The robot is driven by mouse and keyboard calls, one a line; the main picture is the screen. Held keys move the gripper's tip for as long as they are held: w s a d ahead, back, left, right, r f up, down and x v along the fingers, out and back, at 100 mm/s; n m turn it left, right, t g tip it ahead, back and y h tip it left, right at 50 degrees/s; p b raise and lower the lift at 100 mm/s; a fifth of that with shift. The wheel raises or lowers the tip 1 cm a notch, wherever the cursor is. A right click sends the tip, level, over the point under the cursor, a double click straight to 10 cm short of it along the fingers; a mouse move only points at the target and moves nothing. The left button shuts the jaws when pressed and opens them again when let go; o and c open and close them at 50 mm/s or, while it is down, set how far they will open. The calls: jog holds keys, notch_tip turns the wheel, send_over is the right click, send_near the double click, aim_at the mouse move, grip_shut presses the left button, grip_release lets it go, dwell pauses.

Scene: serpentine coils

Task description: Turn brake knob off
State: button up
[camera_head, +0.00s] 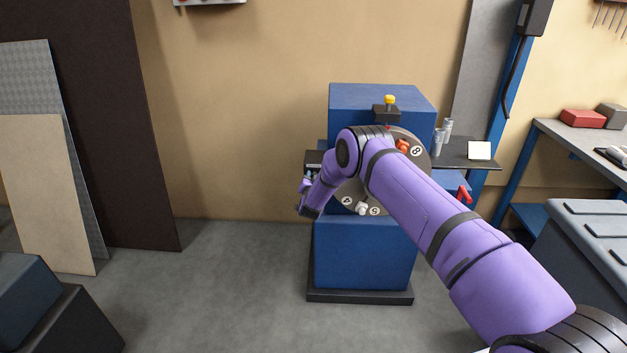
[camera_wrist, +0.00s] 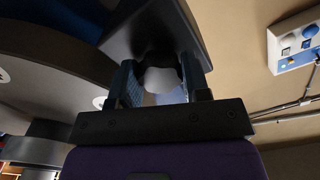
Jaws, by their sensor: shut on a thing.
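The blue machine (camera_head: 365,250) stands against the wall, with a round grey dial plate (camera_head: 419,163) on its front. A small black box (camera_head: 314,157) sticks out at the machine's left side; a dark housing also fills the top of the wrist view (camera_wrist: 150,25). My gripper (camera_head: 311,177) is at the black box's underside, left of the dial plate. In the wrist view its two fingers (camera_wrist: 158,78) are closed on a pale rounded knob (camera_wrist: 162,82) under the housing, taken as the brake knob. Its marking and setting are hidden.
My arm covers much of the dial plate. A yellow-topped knob (camera_head: 389,100) stands on top, a red handle (camera_head: 464,194) at the right. A side shelf (camera_head: 466,160) holds cans.

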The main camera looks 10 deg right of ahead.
jog(key=shift+s+f+n, duration=0.1)
jog(key=shift+f+n, duration=0.05)
jog(key=shift+n, duration=3.75)
jog(key=o, duration=0.9)
jog(key=shift+o, duration=0.2)
jog(key=v, duration=1)
jog(key=shift+s, duration=0.35)
jog(key=shift+a, duration=0.1)
